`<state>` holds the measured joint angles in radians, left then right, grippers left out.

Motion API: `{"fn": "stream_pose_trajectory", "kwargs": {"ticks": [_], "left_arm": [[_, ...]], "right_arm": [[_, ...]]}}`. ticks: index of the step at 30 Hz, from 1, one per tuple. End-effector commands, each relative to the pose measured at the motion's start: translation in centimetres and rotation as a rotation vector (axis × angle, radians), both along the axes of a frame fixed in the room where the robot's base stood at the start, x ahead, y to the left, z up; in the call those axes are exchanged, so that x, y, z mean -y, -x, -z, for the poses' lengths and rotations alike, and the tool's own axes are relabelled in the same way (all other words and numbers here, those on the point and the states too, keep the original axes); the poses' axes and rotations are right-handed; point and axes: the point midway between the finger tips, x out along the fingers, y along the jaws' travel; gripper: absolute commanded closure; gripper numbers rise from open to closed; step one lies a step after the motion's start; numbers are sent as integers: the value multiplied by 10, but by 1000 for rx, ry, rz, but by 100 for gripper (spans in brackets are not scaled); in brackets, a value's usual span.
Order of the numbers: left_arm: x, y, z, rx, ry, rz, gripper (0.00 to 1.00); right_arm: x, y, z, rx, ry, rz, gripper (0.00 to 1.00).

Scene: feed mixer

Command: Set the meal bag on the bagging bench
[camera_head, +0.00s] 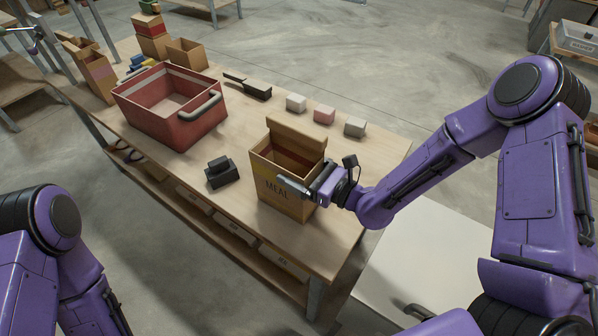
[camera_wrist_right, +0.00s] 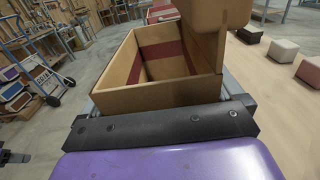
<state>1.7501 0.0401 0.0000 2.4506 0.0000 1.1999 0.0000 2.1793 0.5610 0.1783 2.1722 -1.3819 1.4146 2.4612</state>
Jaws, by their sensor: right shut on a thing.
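The meal bag (camera_head: 277,204) is a brown, box-shaped open bag with MEAL printed on its front and a raised back flap. It is upright at the near right part of the wooden bench (camera_head: 240,128). I cannot tell whether its base touches the bench top. My right gripper (camera_head: 296,188) is shut on the bag's right side near the rim. In the right wrist view the bag's open mouth (camera_wrist_right: 150,98) is just beyond my gripper (camera_wrist_right: 165,130), with a dark red band inside. My left gripper is out of view; only my left arm's links show.
A red crate (camera_head: 152,128) with a grey handle stands left on the bench, with a small black device (camera_head: 222,174) near the front edge. White, pink and grey blocks (camera_head: 324,115) line the back edge. Brown cartons (camera_head: 187,54) stand at the far left end. A white surface (camera_head: 425,255) is at right.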

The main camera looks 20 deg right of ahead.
Motion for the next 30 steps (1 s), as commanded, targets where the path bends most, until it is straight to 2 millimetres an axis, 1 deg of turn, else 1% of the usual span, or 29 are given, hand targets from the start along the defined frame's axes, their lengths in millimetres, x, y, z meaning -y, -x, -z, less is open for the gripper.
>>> {"fn": "stream_pose_trajectory", "kwargs": {"ticks": [2,3,10,13,17,20,24,27,30], "left_arm": [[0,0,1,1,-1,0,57],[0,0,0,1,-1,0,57],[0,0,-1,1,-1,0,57],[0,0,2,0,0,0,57],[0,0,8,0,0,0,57],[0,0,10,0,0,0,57],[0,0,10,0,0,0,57],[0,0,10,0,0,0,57],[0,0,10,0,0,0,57]], "right_arm": [[0,0,2,0,0,0,81],[0,0,1,0,0,0,0],[0,0,-1,0,0,0,0],[6,7,1,-2,0,3,0],[24,30,1,0,-2,5,0],[40,51,0,-1,-4,4,0],[60,76,-1,0,-1,3,0],[69,88,-1,0,0,1,0],[73,94,-1,1,-1,1,0]]}}
